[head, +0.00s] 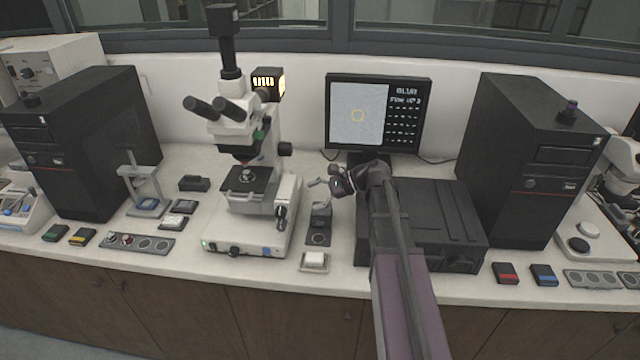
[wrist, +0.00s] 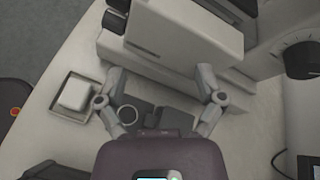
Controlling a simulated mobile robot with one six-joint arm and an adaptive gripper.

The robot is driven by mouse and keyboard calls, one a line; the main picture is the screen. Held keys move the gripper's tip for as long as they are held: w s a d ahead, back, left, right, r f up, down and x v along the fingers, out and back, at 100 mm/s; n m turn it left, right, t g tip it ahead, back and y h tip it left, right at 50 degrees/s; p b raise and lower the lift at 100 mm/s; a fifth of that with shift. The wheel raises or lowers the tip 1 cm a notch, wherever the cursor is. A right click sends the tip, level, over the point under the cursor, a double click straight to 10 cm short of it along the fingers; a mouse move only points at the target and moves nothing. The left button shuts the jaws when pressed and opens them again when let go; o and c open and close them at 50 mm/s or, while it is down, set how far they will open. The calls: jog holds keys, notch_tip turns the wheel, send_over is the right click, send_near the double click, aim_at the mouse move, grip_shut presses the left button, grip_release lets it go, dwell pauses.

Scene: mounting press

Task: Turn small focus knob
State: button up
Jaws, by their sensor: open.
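The microscope (head: 250,200) stands left of my gripper (head: 328,188) in the head view. A dark coaxial knob (head: 281,217) is low on its right side; a black knob (head: 285,149) sits higher and farther back. I cannot tell for certain which is the small focus knob. In the wrist view a large black dial (wrist: 302,58) with pale marks shows at upper right, and a dark knob-like part (wrist: 117,5) is cut by the top edge. My gripper, also in the wrist view (wrist: 160,78), is open and empty, its fingers apart from both knobs.
A small dark stand (head: 320,218) and a white dish (head: 313,261) are beside the microscope, near my gripper. A low black box (head: 430,215) lies to the right, below a monitor (head: 377,112). Free benchtop is narrow here.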

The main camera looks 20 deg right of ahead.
jog(key=s+a+r+n+g+h+p, duration=0.1)
jog(key=s+r+n+h+p, duration=0.1)
jog(key=s+n+h+p, duration=0.4)
jog(key=s+a+r+n+g+h+p, duration=0.2)
jog(key=s+n+h+p, duration=0.4)
jog(key=s+n+p, duration=0.3)
jog(key=shift+s+r+n+h+p, duration=0.4)
jog(key=shift+s+r+n, duration=0.15)
jog(key=shift+s, duration=0.6)
